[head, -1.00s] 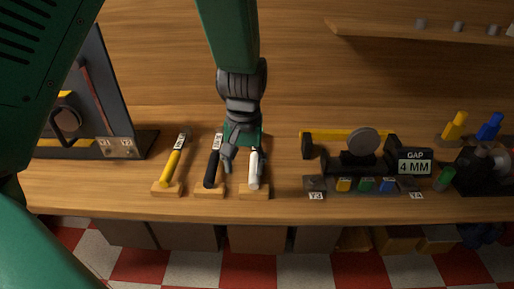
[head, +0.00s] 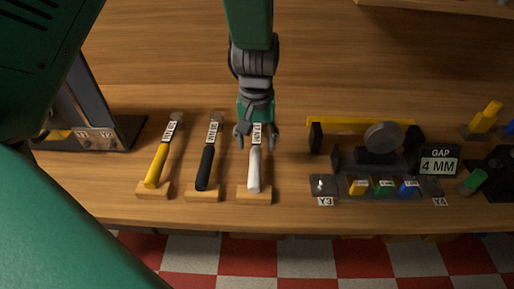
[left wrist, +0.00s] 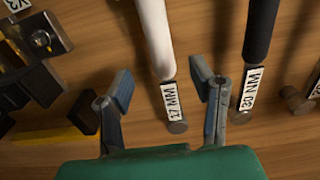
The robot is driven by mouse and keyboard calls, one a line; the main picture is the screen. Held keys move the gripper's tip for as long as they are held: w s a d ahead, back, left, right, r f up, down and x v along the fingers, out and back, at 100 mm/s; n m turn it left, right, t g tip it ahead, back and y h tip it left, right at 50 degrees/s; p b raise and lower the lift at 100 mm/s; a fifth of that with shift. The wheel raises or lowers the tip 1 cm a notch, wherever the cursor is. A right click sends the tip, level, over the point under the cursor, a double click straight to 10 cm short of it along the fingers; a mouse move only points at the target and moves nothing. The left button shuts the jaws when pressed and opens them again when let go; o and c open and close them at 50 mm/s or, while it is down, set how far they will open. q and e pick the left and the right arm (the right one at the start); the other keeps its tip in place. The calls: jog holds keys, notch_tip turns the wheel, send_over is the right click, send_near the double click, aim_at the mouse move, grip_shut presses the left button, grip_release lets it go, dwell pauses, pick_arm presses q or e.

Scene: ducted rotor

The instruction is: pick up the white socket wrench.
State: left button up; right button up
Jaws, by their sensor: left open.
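The white socket wrench (head: 255,168) lies on a small wooden block at the front of the bench, its handle toward the front edge. My left gripper (head: 256,138) is open above the wrench's labelled far end, a finger on either side. In the left wrist view the white wrench (left wrist: 156,40) runs down between the two open fingers of the gripper (left wrist: 164,100), its socket end nearest the palm. I cannot tell the height of the fingers above the bench. My right gripper does not show.
A black wrench (head: 206,165) and a yellow wrench (head: 157,165) lie on blocks to the left. To the right stand a fixture with a yellow bar (head: 360,122), a GAP 4 MM sign (head: 438,161) and several coloured pieces. The bench behind the wrenches is clear.

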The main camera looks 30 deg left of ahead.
aim_at(256, 153)
pick_arm(q)
jog(key=f, duration=0.4)
jog(key=f+b, duration=0.1)
jog(key=f, duration=0.1)
jog(key=shift+w+a+f, duration=0.25)
jog(key=shift+w+f, duration=0.05)
jog(key=shift+f, duration=0.05)
grip_shut()
